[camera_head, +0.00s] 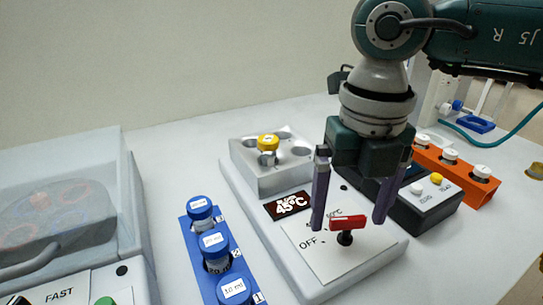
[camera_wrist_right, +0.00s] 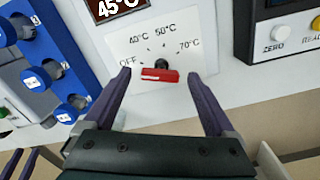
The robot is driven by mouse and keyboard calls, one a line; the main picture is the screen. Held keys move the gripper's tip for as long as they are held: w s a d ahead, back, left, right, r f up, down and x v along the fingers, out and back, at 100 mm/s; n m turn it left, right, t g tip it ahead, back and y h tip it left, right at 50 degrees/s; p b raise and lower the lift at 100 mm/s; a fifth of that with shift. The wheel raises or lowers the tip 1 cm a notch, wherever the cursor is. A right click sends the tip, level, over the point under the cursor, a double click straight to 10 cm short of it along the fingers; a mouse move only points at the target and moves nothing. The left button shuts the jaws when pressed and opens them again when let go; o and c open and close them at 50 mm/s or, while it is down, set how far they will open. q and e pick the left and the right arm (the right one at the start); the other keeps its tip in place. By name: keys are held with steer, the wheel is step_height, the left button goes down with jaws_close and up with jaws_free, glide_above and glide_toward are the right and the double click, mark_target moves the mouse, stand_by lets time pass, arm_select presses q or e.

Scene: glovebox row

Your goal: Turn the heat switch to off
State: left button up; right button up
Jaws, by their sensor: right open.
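The heat switch (camera_head: 347,223) has a red bar handle on a black stem, on a white panel (camera_head: 312,262) of the heater. The right wrist view shows the switch (camera_wrist_right: 160,76) below a dial marked OFF, 40, 50 and 70°C. The red bar lies roughly crosswise there; I cannot tell which mark it points at. The display (camera_head: 288,205) reads 45°C. My right gripper (camera_head: 348,225) is open, its purple fingertips on either side of the red bar. Small gaps show between bar and fingers. Two dark fingers at the wrist view's bottom left look like my left gripper (camera_wrist_right: 22,163).
A blue rack (camera_head: 188,240) with several blue-capped vials stands left of the heater. A yellow-capped vial (camera_head: 268,144) sits in the heater block. Right are a black box with buttons (camera_head: 422,214) and an orange rack (camera_head: 483,190). A clear-lidded machine (camera_head: 75,190) stands far left.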

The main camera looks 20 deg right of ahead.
mark_target(349, 219)
step_height(349, 219, up, 10)
stand_by(0.6)
stand_by(0.5)
